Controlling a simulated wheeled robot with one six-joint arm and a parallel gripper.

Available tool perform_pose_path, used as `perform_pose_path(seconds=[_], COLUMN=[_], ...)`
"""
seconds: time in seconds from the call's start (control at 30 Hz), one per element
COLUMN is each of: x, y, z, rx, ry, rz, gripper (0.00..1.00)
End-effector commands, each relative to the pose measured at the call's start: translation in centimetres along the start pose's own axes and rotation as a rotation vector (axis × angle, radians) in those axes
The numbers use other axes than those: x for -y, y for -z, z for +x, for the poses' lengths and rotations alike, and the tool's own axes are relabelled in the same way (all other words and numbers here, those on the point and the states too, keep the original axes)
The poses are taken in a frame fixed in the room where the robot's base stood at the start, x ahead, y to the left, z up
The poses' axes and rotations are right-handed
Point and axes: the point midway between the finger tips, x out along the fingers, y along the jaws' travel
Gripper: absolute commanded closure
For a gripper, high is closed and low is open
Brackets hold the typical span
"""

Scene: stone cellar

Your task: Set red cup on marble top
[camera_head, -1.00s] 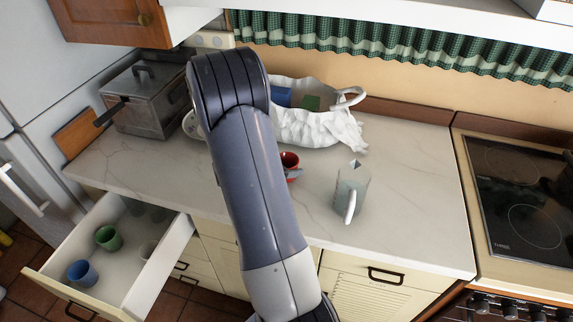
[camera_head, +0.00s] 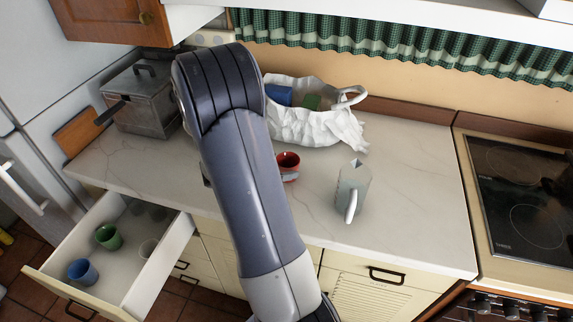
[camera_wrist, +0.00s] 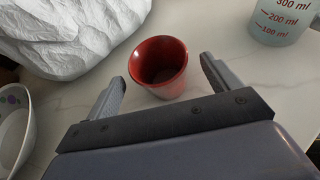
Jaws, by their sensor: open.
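The red cup (camera_head: 288,164) stands upright on the pale marble top (camera_head: 405,200), right of my arm in the head view. In the wrist view the red cup (camera_wrist: 159,67) is just beyond my gripper (camera_wrist: 162,78), between the lines of its two fingers. The fingers are spread apart, with a gap to the cup on both sides, and hold nothing. In the head view my arm hides most of the gripper.
A measuring jug (camera_head: 352,190) stands right of the cup. A white bag (camera_head: 315,128) with coloured items lies behind it. A metal pot (camera_head: 143,98) is at the back left. An open drawer (camera_head: 165,262) holds several cups. A bowl (camera_wrist: 14,125) is left of my gripper.

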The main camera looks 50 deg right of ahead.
Motion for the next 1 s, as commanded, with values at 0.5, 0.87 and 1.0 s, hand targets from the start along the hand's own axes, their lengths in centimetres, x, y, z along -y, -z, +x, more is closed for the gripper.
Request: perform_pose_path(seconds=[0.5, 0.87, 1.0], x=[0.0, 0.0, 0.0], y=[0.1, 0.0, 0.3], z=[-8.1, -8.4, -8.3], rx=[-0.001, -0.001, 0.002], ry=[-0.001, 0.001, 0.003], rz=[0.001, 0.000, -0.001], gripper=[0.15, 0.15, 0.15])
